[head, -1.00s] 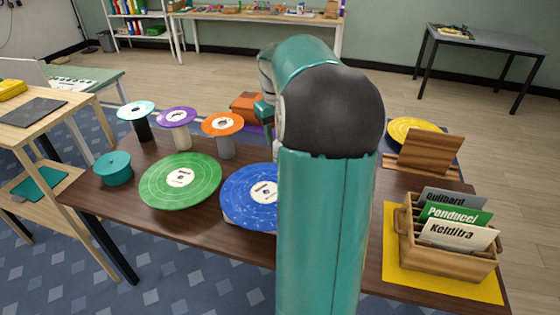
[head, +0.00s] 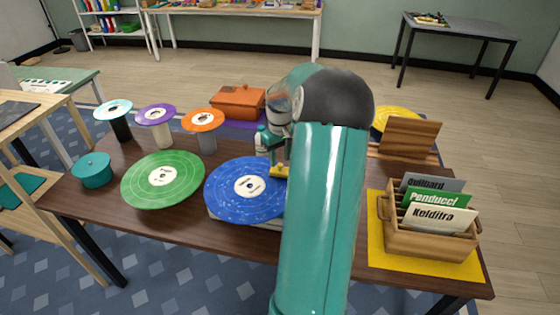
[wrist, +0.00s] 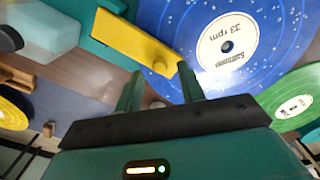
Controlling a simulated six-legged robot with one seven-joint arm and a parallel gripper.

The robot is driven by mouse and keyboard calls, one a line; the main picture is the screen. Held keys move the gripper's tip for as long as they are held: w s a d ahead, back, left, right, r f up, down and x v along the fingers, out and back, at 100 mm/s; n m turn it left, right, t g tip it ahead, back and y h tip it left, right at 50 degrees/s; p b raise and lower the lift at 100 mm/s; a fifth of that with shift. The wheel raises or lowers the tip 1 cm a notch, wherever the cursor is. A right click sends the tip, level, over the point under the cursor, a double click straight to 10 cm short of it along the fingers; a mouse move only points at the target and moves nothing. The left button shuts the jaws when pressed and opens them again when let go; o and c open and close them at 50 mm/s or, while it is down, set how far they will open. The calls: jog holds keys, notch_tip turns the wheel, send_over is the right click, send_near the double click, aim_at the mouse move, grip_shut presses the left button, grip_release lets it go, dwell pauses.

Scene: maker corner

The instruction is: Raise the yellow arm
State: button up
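The yellow arm (wrist: 135,48) is a flat bar in the wrist view, lying beside the blue record (wrist: 205,40), with its end near the record's edge. In the head view a small part of the yellow arm (head: 280,171) shows at the right side of the blue record (head: 232,190); my own arm hides the rest. My gripper (wrist: 161,82) is open, its two green fingers apart and empty. The end of the yellow arm is just ahead of the gap between them; I cannot tell whether they touch. In the head view my gripper (head: 272,152) is partly hidden.
A green record (head: 185,192) lies left of the blue one. An orange box (head: 238,103) stands behind. A wooden crate (head: 430,243) with cards stands on a yellow mat at the right.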

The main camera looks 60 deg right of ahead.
jog(key=shift+f, duration=1)
grip_shut()
